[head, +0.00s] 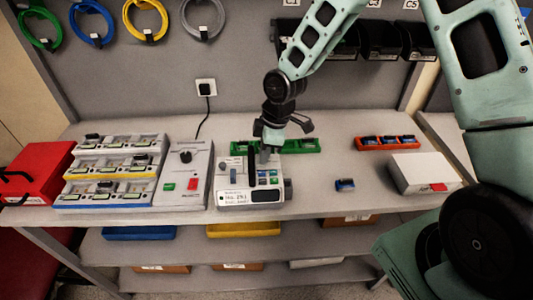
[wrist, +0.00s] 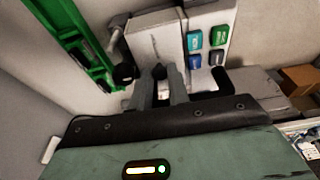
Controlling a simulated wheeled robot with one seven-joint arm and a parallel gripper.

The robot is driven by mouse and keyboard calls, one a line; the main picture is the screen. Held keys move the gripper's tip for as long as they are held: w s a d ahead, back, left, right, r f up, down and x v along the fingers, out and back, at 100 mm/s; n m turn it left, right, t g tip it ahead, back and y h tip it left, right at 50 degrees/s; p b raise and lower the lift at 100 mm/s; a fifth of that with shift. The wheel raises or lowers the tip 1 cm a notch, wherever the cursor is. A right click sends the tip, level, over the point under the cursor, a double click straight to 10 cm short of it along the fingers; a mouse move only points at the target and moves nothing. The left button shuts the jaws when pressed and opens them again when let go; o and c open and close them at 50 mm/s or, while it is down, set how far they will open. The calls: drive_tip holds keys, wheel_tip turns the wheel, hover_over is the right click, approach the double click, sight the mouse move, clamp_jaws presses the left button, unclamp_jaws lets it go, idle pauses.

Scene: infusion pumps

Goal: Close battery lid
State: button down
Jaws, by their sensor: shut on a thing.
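The infusion pump (head: 252,196) stands upright on the bench, with a white label and small coloured buttons on its front. In the wrist view the pump (wrist: 156,42) lies just beyond the fingers, with its green and blue buttons at the upper right. My gripper (head: 265,155) reaches down to the pump's top from behind. In the wrist view my gripper (wrist: 161,72) has its two fingers close together, shut on a small part of the pump that looks like the battery lid. The fingers mostly hide that part, so its angle is unclear.
A control box (head: 186,178) with a knob stands close left of the pump. A green tray (head: 314,145) lies behind it. A small blue battery (head: 345,185) lies to the right, near a white box (head: 424,172) and an orange tray (head: 361,144). Bench around the battery is clear.

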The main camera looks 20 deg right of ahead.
sight(271, 161)
drive_tip(key=shift+a+f+h+b, duration=0.2)
drive_tip(key=shift+f+h+b, duration=0.05)
drive_tip(key=shift+h+b, duration=0.15)
drive_tip(key=c, duration=1.6)
unclamp_jaws()
wheel_tip(271, 161, up, 17)
drive_tip(key=d+b, duration=0.2)
drive_tip(key=shift+s+r, duration=0.2)
drive_tip(key=shift+s, duration=0.05)
